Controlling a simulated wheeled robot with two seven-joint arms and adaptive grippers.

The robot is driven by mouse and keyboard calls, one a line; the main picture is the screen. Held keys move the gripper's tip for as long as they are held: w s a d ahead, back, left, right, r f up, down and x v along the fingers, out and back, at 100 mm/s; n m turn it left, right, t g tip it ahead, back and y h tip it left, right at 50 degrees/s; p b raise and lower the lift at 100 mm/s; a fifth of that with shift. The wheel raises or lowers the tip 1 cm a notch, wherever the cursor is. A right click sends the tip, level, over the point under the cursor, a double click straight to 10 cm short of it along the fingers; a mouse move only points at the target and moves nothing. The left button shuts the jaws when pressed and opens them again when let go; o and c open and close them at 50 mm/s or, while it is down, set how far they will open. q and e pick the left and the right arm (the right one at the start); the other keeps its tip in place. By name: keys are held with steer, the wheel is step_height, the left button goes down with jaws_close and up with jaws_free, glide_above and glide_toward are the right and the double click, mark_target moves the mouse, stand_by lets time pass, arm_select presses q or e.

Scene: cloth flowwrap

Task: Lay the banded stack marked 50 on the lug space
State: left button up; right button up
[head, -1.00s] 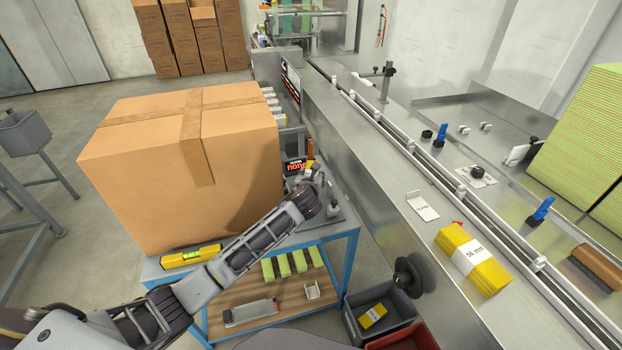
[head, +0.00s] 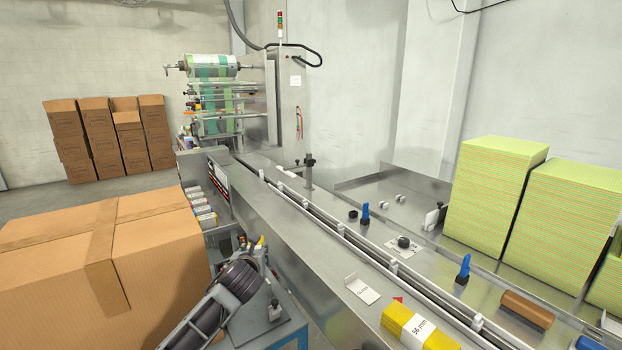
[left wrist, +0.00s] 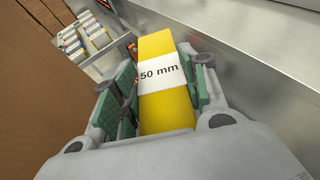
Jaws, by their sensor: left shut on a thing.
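My left gripper (left wrist: 155,95) is shut on the yellow stack marked 50 mm (left wrist: 167,106), which has a white paper band, in the left wrist view. In the head view my left gripper (head: 252,252) is beside the large carton, mostly hidden behind my own arm, and the stack hardly shows. The conveyor channel (head: 358,243) with white lugs along it runs diagonally through the head view, right of my gripper. I cannot tell which gap is the lug space; a small red arrow (head: 398,299) lies beside the channel. My right gripper is not in view.
A yellow stack marked 56 mm (head: 415,328) lies on the steel top near the channel. A white card (head: 362,290) stands beside it. A large carton (head: 110,265) is at left. Tall green stacks (head: 497,195) stand at right.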

arm_select(q)
steer(key=shift+m+h, duration=0.3)
steer(key=s+r, duration=0.1)
steer(key=r, duration=0.1)
steer(key=s+r+p, duration=0.1)
steer(key=r, duration=0.1)
steer(key=s+r+p, duration=0.1)
steer(key=r, duration=0.1)
steer(key=shift+s+a+r, duration=0.15)
steer(key=shift+s+a, duration=0.05)
steer(key=shift+s, duration=0.1)
steer(key=s+a+f+p, duration=0.2)
steer(key=s+f+p, duration=0.2)
steer(key=s, duration=0.5)
steer(key=s+a+f+p, duration=0.2)
steer(key=s+f+p, duration=0.2)
steer(key=s+p, duration=0.5)
steer(key=shift+m+h, duration=0.3)
steer(key=shift+h, duration=0.1)
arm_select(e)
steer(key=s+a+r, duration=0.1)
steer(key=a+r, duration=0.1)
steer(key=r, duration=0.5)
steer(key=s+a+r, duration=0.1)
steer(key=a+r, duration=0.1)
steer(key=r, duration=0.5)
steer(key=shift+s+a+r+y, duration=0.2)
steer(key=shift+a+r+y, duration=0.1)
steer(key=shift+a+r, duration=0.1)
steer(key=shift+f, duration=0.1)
